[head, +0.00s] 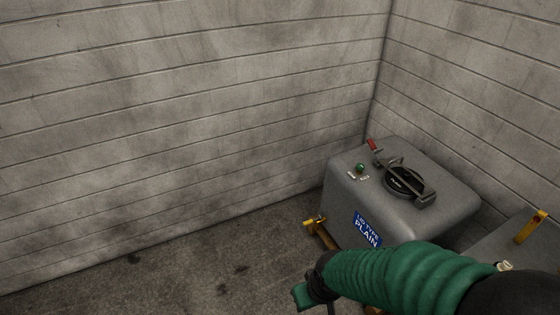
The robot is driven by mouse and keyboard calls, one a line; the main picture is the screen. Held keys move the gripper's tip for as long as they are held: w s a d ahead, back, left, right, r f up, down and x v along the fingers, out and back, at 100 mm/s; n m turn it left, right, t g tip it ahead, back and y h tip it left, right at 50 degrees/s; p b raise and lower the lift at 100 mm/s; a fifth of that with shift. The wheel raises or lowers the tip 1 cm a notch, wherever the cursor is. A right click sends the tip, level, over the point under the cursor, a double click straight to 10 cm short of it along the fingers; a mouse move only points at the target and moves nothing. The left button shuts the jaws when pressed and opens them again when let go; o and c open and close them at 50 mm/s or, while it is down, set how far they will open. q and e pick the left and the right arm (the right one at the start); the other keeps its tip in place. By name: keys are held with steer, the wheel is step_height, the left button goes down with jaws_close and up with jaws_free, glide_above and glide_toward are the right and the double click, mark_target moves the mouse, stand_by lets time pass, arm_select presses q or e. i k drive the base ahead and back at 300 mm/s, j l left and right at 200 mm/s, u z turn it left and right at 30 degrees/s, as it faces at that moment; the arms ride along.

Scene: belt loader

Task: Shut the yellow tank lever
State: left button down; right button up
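A grey tank (345,205) with a blue label reading "PLAIN" stands in the corner. A small yellow lever (314,222) sits on a brass-coloured pipe (326,237) low at the tank's left front. The lever appears to lie roughly level; its exact angle is too small to tell. A green ribbed sleeve (400,274), seemingly my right arm, comes in from the lower right and covers the tank's lower front. Its dark end with a green tip, seemingly my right gripper (306,292), is below the lever in the picture, apart from it. Its opening is unclear. My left gripper is out of view.
The tank top has a black round lid (404,183) under a metal clamp, a red handle (372,145) and a green knob (360,168). Another yellow upright handle (531,226) stands at the right. Block walls close the back and right. The floor left is clear.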

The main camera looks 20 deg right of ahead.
mark_target(309, 222)
steer(key=i+z, duration=0.3)
steer(key=i, duration=0.15)
steer(key=i+z, duration=0.25)
steer(key=i, duration=0.25)
steer(key=i+j+z, duration=0.3)
steer(key=i, duration=0.15)
steer(key=i+j+z, duration=0.15)
steer(key=i+z, duration=0.15)
steer(key=i+j+z, duration=0.15)
steer(key=i+z, duration=0.35)
steer(key=i+j+z, duration=0.35)
steer(key=i+z, duration=0.15)
